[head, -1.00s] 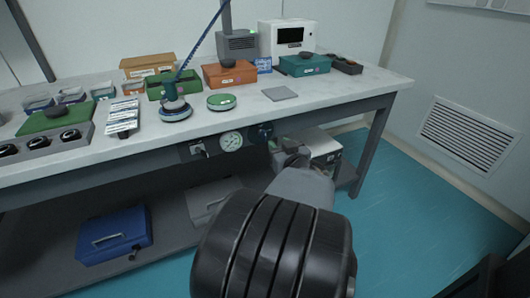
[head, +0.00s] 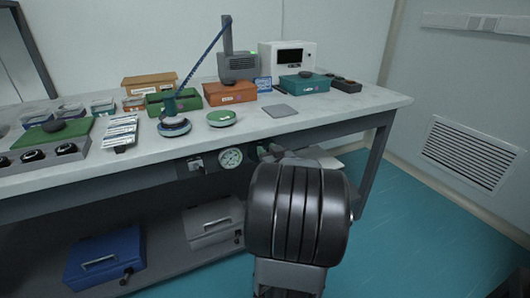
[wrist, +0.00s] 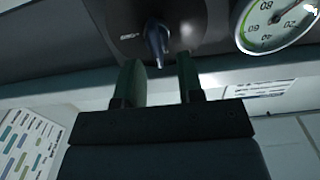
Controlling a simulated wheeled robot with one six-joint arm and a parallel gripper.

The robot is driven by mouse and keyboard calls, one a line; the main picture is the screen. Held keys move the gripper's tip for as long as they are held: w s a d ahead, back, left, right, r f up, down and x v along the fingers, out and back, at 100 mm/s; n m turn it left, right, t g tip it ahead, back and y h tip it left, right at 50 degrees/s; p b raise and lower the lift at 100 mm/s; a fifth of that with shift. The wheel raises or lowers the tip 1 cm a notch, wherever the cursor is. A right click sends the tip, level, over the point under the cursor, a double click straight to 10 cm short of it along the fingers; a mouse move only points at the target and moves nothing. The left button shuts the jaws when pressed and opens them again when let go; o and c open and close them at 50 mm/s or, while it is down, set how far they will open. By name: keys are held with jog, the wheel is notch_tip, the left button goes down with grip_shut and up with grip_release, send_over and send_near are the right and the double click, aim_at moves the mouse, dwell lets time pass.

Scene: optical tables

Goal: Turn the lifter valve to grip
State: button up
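The lifter valve is a small dark blue-grey lever knob (wrist: 157,40) on a dark round plate (wrist: 180,25) in the wrist view. My gripper (wrist: 158,68) is open, its two dark green fingers pointing at the knob. The knob lies between the lines of the fingers, at or just beyond their tips; I see no contact.
A round gauge (head: 231,158) sits on the table's front panel, and it also shows in the wrist view (wrist: 275,22). A switch (head: 195,164) is left of it. Boxes, trays and a green-topped disc (head: 221,117) stand on the table (head: 330,108). A blue case (head: 104,258) lies on the lower shelf.

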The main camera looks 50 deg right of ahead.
jog(key=shift+x, duration=0.9)
grip_shut()
